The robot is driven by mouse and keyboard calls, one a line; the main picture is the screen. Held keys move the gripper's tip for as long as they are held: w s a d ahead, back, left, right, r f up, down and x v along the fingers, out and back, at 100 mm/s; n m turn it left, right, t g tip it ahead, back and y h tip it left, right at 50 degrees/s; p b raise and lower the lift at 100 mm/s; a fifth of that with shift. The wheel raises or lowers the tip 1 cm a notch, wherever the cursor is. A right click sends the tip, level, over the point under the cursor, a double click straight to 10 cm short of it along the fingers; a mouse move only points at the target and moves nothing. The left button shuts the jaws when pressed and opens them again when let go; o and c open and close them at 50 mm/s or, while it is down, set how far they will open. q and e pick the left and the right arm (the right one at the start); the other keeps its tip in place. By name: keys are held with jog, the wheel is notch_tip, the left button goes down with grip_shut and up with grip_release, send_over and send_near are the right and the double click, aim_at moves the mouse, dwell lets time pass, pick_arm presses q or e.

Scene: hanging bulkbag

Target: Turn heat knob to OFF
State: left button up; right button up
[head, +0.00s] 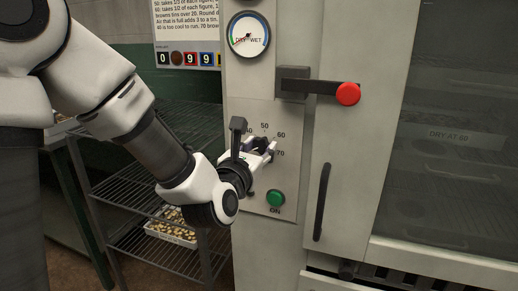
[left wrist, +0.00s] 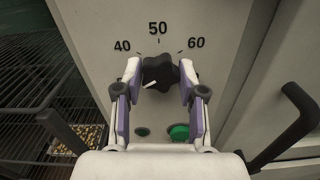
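The heat knob is a black lobed knob (left wrist: 160,70) on the oven's pale control panel (head: 248,112). In the left wrist view its white pointer mark points down and to the left. Numbers 40, 50 and 60 show around its top; 70 also shows in the head view. No OFF label is visible. My left gripper (left wrist: 160,82) is at the panel, one finger on each side of the knob. Its fingers are apart and very close to the knob; I cannot tell whether they press on it. In the head view the left gripper (head: 263,148) partly hides the knob. My right gripper is not in view.
A green button (head: 275,198) marked ON is below the knob. A red-tipped lever (head: 347,93) and a DRY/WET gauge (head: 249,36) are above. A black door handle (head: 322,201) stands to the right. A wire rack (head: 160,212) with a tray is at left.

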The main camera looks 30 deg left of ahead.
pick_arm(q)
jog(key=o, duration=0.4)
jog(key=shift+w+r, duration=0.1)
jog(key=shift+r, duration=0.05)
jog(key=shift+c, duration=0.2)
